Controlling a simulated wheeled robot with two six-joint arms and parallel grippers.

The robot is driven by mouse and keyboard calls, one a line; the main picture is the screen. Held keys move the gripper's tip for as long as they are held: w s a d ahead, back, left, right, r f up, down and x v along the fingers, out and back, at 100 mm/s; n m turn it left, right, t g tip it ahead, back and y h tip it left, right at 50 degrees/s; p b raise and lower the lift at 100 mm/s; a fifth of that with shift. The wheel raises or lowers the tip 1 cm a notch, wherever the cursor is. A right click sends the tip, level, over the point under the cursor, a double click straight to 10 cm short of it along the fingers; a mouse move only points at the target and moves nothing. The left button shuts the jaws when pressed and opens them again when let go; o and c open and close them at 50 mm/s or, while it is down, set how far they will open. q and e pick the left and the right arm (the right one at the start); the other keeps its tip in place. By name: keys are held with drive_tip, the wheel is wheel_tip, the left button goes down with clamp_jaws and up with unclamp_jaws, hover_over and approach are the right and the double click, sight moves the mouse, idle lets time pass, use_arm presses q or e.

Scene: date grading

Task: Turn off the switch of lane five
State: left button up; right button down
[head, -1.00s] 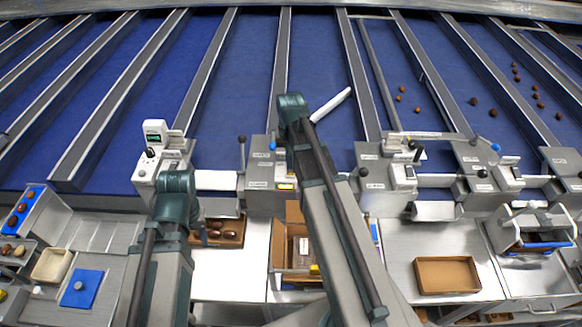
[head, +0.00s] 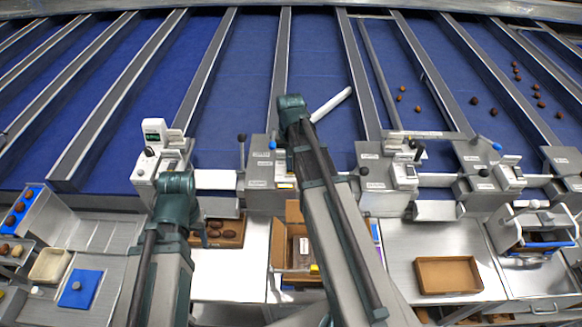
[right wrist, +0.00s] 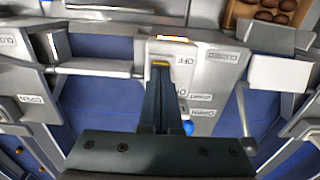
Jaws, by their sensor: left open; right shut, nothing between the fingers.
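The switch box (right wrist: 212,72) under my right gripper is a grey housing with OFF and ON labels. In the head view it shows as the box (head: 259,172) beside my right wrist. My right gripper (right wrist: 160,68) is shut and empty, its tips at the OFF end of the switch; the fingers cover the rocker, so its position and any contact are unclear. An orange-lit strip (right wrist: 172,38) shows just beyond. The lane number is not readable. My left gripper (head: 175,187) is over the left front, its fingers hidden beneath the wrist.
A blue-knobbed lever (right wrist: 188,128) and a dark-knobbed lever (head: 241,150) stand close by. Other switch boxes (head: 385,178) line the blue lanes (head: 320,65). A white display unit (head: 158,135) stands left. A brown tray (head: 447,275) lies on the right bench.

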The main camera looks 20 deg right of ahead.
drive_tip(key=shift+f+b, duration=0.45)
drive_tip(key=shift+f, duration=0.05)
wheel_tip(320, 180, up, 7)
drive_tip(key=p, duration=0.7)
drive_tip(key=shift+r, duration=0.1)
idle(0.6)
drive_tip(key=shift+a+f, duration=0.15)
drive_tip(key=shift+f, duration=0.1)
drive_tip(key=s+a+f+n+b, duration=0.4)
drive_tip(key=s+a+f+b, duration=0.3)
drive_tip(key=a+f+b, duration=0.2)
drive_tip(key=s+a+f+n+h+b, duration=0.1)
drive_tip(key=s+a+f+n+b, duration=0.4)
drive_tip(key=a, duration=0.7)
wheel_tip(320, 180, down, 4)
drive_tip(key=s+b, duration=0.2)
drive_tip(key=b, duration=0.2)
drive_tip(key=shift+s+a+b, duration=0.25)
drive_tip(key=shift+s+b, duration=0.05)
